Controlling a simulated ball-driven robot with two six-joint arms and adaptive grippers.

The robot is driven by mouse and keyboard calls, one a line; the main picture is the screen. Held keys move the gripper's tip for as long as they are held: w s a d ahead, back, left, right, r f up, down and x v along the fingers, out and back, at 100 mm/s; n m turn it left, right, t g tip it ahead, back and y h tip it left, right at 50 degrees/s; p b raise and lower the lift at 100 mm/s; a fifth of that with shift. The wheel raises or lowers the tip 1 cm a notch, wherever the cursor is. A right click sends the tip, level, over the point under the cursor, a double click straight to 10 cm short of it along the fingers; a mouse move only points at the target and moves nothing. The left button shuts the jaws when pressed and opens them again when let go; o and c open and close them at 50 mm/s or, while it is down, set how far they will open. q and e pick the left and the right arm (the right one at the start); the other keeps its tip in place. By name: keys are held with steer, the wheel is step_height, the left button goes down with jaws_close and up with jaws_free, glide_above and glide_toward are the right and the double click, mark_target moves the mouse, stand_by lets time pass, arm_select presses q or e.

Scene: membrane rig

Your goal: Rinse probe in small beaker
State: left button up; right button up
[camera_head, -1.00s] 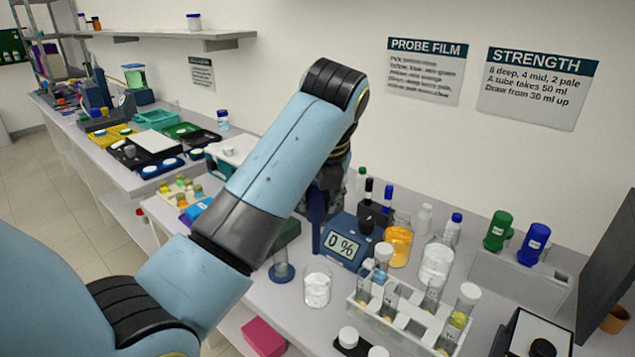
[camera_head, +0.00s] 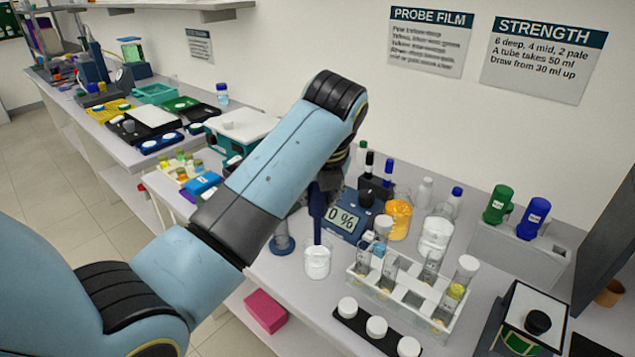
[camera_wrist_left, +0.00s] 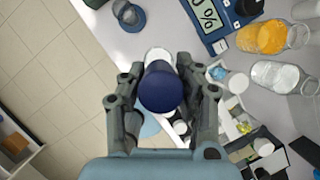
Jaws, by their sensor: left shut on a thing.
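The dark blue probe (camera_head: 317,215) hangs upright from my left gripper (camera_head: 329,181), which is shut on it. In the left wrist view, the probe's round blue top (camera_wrist_left: 161,90) sits between the two fingers of the left gripper (camera_wrist_left: 161,95). The small glass beaker (camera_head: 317,264) holds clear liquid and stands on the bench directly under the probe. The probe's lower end is at the beaker's mouth; how deep it reaches I cannot tell. In the left wrist view the beaker (camera_wrist_left: 158,54) shows partly behind the probe. My right gripper is not in view.
A blue meter reading 0 % (camera_head: 345,220) stands behind the beaker. A round blue stand (camera_head: 282,243) is just left of it. A tube rack (camera_head: 407,296) stands close on the right, with an orange-filled flask (camera_head: 398,218) and a clear flask (camera_head: 436,235) behind. White caps (camera_head: 376,326) lie in front.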

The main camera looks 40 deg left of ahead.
mark_target(319, 216)
arm_select(q)
steer(key=shift+f+b, duration=0.5)
steer(key=shift+f, duration=3)
